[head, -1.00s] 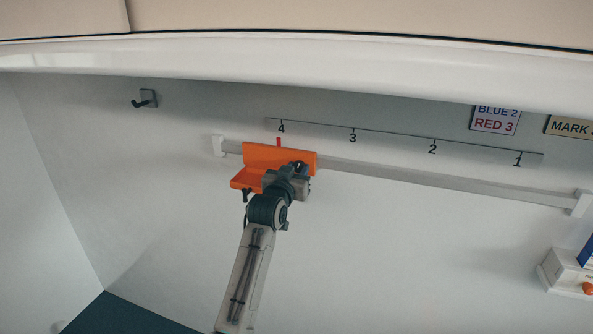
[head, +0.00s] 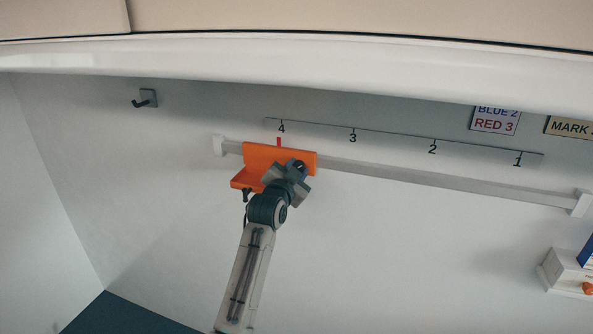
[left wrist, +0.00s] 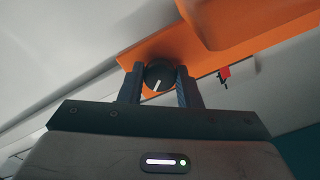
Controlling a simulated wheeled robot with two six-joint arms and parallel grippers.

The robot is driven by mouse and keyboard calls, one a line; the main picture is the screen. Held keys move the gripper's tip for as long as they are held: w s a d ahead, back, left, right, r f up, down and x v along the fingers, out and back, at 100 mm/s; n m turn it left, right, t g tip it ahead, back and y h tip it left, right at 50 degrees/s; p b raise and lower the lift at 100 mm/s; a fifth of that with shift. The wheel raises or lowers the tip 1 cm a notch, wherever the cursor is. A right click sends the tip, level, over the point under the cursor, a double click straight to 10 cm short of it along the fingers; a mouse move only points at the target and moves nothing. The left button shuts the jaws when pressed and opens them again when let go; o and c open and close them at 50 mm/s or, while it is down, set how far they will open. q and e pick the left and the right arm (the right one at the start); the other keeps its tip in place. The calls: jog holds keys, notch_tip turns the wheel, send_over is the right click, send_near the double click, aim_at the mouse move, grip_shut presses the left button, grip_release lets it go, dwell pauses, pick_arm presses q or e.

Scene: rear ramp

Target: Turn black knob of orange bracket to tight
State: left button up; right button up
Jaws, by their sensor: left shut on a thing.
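The orange bracket (head: 262,157) sits on the grey rail near its left end, close to the scale mark 4. A small red pointer (head: 279,142) stands up from its top edge. My left gripper (head: 297,172) is in front of the bracket and hides part of it. In the left wrist view, the gripper (left wrist: 160,80) is shut on the black knob (left wrist: 158,76), one finger on each side. A white line on the knob shows. The orange bracket (left wrist: 160,45) is behind the knob. The head view hides the knob. My right gripper is out of view.
The grey rail (head: 430,182) runs along the wall under a scale (head: 390,137) numbered 4 to 1. A dark hook (head: 147,99) is at the upper left. Signs (head: 495,120) hang at the right. A white box (head: 566,274) stands at the right edge.

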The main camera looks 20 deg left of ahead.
pick_arm(q)
jog(key=shift+r+m, duration=0.1)
jog(key=shift+m, duration=4.1)
jog(key=o, duration=0.9)
jog(key=shift+w, duration=0.1)
jog(key=shift+o, duration=0.2)
jog(key=s+b, duration=0.4)
jog(key=s, duration=0.6)
jog(key=shift+s+a, duration=0.25)
jog(key=shift+s, duration=0.15)
